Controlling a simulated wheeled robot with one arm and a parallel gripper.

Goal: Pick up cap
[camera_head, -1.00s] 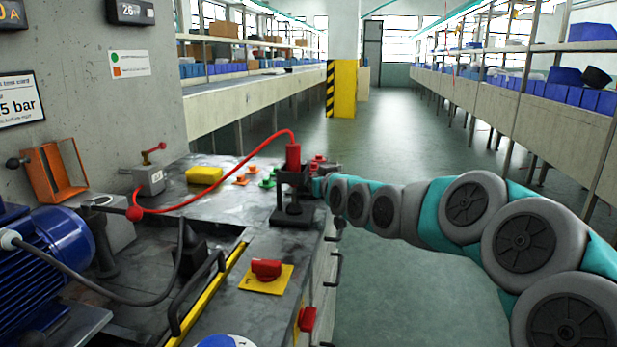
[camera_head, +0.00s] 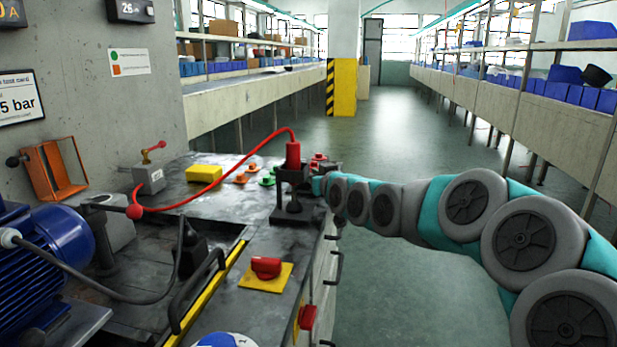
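Small coloured caps sit on the back of the grey metal bench. They are orange caps (camera_head: 241,179), green caps (camera_head: 267,181) and red caps (camera_head: 318,158). The red caps are just right of a red cylinder (camera_head: 293,155) held upright in a dark stand (camera_head: 292,197). My arm reaches in from the right, and my gripper (camera_head: 326,169) is at its end, close to the red caps and behind the stand's right side. The fingers are too small and partly hidden, so I cannot tell whether they hold anything.
A yellow block (camera_head: 204,173) lies behind the hose. The aisle floor is clear.

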